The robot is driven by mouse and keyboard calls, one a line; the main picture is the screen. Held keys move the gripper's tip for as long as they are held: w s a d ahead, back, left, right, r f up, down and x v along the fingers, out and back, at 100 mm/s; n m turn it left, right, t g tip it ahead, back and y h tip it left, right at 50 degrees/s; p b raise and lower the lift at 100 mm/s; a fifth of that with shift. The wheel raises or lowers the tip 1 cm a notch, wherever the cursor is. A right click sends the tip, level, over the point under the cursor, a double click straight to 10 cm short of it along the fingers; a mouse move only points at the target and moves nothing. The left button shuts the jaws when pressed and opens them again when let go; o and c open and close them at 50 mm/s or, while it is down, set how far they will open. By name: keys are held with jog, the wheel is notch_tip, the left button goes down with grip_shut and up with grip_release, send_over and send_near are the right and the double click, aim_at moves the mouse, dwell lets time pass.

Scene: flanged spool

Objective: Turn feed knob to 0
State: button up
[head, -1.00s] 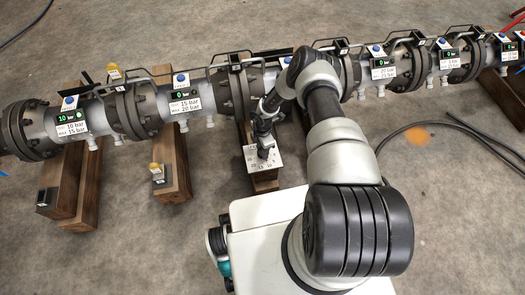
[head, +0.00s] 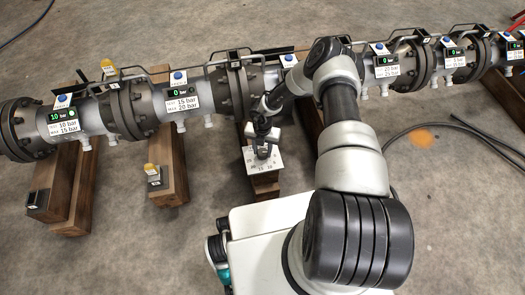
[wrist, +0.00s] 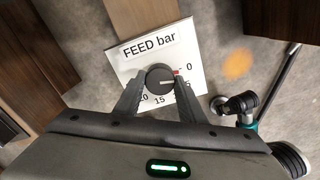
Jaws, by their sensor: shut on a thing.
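The feed knob (wrist: 158,73) is a dark round knob on a white plate (wrist: 127,67) marked "FEED bar". My gripper (wrist: 160,84) is shut on the knob, one finger on each side, in the wrist view. A light line on the knob points right, toward the 0 side of the scale. A small red mark lies beside the 0. The 5, 15 and 20 show partly around my fingers; the 10 is hidden. In the head view the plate (head: 264,163) sits on a wooden block, with my gripper (head: 264,145) above it.
A flanged pipe (head: 145,107) on wooden blocks runs behind the plate, with several gauges and blue buttons. The leftmost display (head: 61,116) reads 10 bar; the others read 0. A black cable (head: 455,125) lies on the floor at right.

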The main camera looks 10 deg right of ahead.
aim_at(262, 152)
jog(key=shift+n, duration=0.7)
jog(key=o, duration=1)
jog(key=shift+o, duration=0.2)
notch_tip(262, 152, up, 18)
jog(key=p, duration=0.5)
jog(key=shift+f+p, duration=0.25)
jog(key=shift+p, duration=0.05)
